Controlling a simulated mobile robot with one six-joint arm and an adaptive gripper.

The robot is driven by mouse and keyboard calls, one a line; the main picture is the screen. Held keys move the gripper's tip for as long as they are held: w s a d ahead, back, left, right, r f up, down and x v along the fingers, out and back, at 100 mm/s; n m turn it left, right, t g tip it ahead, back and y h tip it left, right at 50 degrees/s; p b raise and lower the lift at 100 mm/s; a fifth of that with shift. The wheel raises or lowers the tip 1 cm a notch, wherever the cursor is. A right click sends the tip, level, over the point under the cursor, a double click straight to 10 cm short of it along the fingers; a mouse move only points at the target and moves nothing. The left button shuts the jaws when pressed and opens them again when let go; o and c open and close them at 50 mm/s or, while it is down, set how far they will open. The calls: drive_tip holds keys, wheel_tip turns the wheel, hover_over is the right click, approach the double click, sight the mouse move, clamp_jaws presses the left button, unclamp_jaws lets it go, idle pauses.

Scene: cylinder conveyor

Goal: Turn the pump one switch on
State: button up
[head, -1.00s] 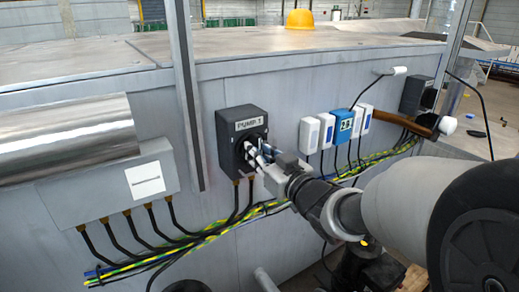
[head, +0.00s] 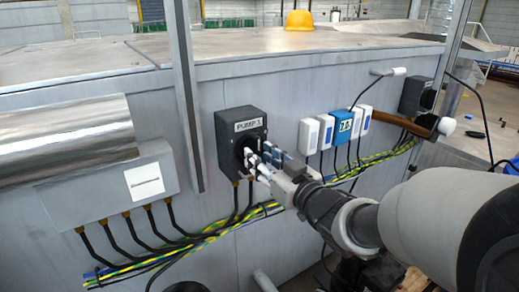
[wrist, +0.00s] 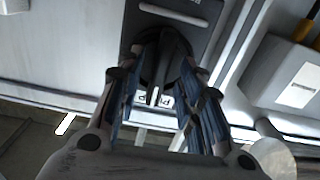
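The pump one switch is a dark box (head: 232,146) labelled "PUMP 1" on the grey machine wall, with a round rotary knob low on its front. In the wrist view the knob (wrist: 165,62) shows as a dark disc with a raised grip bar. My gripper (head: 255,156) is at the knob and hides most of it in the head view. In the wrist view its two blue-padded fingers (wrist: 165,84) are apart, one on each side of the grip bar, with gaps visible. Whether a fingertip touches the knob I cannot tell.
White and blue small boxes (head: 341,126) are on the wall to the right, near a brown-handled hammer (head: 405,122). Yellow-green and black cables (head: 215,235) run below the switch. A grey metal post (head: 185,95) stands left of it. A yellow helmet (head: 299,20) lies on top.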

drive_tip(key=v, duration=0.9)
drive_tip(key=shift+s+d, duration=0.15)
drive_tip(key=shift+s, duration=0.05)
